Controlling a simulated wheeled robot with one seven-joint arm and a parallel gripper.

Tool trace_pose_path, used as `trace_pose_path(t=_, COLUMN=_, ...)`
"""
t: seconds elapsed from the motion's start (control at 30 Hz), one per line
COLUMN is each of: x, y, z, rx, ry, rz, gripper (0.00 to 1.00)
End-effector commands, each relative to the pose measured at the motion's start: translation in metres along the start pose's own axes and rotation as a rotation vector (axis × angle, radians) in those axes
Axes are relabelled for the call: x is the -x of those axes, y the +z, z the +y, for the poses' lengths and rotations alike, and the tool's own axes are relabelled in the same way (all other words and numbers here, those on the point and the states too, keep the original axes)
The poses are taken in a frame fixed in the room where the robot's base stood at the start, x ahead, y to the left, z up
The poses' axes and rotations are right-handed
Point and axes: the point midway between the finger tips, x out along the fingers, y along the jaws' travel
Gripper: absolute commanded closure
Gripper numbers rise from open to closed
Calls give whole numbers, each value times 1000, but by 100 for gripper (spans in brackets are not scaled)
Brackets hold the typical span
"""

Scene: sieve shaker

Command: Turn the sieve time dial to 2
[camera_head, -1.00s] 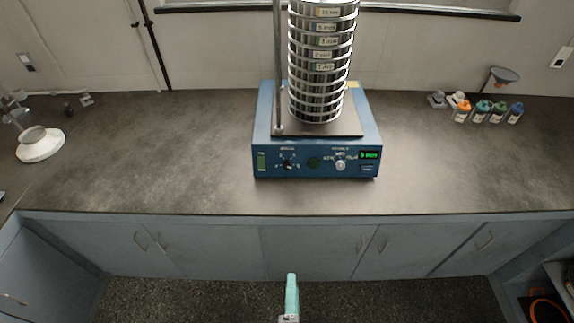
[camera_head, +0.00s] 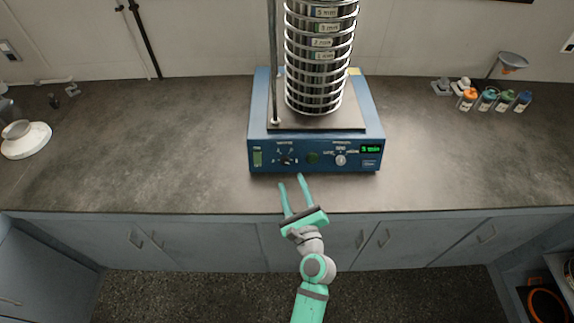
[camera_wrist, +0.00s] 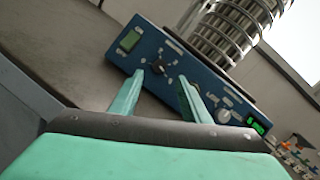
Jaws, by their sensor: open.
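The blue sieve shaker (camera_head: 315,165) stands on the dark counter with a tall stack of metal sieves (camera_head: 318,70) on top. On its front panel are a black dial (camera_head: 286,160) at the left and a silver dial (camera_head: 340,160) at the right. The wrist view also shows the black dial (camera_wrist: 157,67) and the silver dial (camera_wrist: 224,116). Which one sets time I cannot tell. My gripper (camera_head: 292,182) is open and empty, just in front of the panel below the black dial. In the wrist view the black dial appears between the fingers (camera_wrist: 160,86), beyond their tips.
A green rocker switch (camera_head: 258,158) is at the panel's left end and a lit green display (camera_head: 371,149) at its right. Small bottles (camera_head: 488,99) stand far right. A white-based stand (camera_head: 25,141) is far left. The counter beside the shaker is clear.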

Motion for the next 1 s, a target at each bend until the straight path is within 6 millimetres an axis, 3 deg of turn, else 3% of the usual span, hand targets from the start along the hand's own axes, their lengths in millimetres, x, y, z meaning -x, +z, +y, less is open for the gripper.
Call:
trace_pose_path(t=0.3, x=-56, y=0, z=-1, rx=4, ry=-1, rz=-1, gripper=57)
trace_pose_path(t=0.5, x=-78, y=0, z=-1, rx=4, ry=-2, rz=0, gripper=57)
trace_pose_path(t=0.9, x=-84, y=-1, z=-3, rx=3, ry=-6, rz=2, gripper=57)
trace_pose_path(t=0.93, x=-84, y=-1, z=-3, rx=3, ry=-6, rz=2, gripper=60)
trace_pose_path(t=1.0, x=-84, y=-1, z=-3, rx=3, ry=-6, rz=2, gripper=76)
